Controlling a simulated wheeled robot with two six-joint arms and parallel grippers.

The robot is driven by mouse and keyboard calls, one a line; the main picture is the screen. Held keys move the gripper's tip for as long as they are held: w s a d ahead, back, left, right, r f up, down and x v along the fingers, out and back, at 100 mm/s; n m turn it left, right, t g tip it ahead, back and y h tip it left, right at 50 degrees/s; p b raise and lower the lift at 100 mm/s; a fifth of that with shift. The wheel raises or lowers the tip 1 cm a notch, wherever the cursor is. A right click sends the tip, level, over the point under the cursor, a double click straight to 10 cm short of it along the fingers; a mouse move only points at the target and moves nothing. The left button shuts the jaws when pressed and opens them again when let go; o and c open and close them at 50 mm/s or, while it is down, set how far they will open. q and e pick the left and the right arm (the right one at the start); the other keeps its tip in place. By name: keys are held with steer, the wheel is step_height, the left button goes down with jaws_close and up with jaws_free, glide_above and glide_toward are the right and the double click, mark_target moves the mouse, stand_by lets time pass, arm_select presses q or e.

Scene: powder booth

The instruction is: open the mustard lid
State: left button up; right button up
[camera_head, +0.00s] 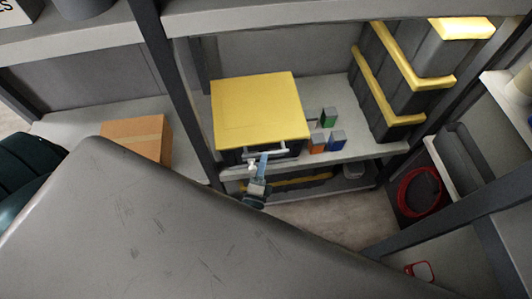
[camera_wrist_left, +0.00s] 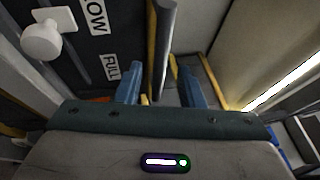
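The mustard lid (camera_head: 258,108) lies flat and closed on top of a dark box on the middle shelf. A pale bar handle (camera_head: 281,152) runs along the lid's front edge. My left gripper (camera_head: 262,163) is at the left part of this handle. In the left wrist view, its two blue fingers (camera_wrist_left: 160,85) stand apart. A grey bar (camera_wrist_left: 164,45), seemingly the handle, passes between them with visible gaps on both sides. My right gripper is not in view.
Small green, orange and blue boxes (camera_head: 328,138) stand right of the lidded box. Dark bins with yellow rims (camera_head: 390,85) stand further right. A cardboard box (camera_head: 137,138) is at left, beyond a dark upright post (camera_head: 183,95). A white knob (camera_wrist_left: 42,41) shows in the wrist view.

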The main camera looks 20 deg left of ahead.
arm_select(q)
steer(key=shift+x, duration=1.7)
jaws_close()
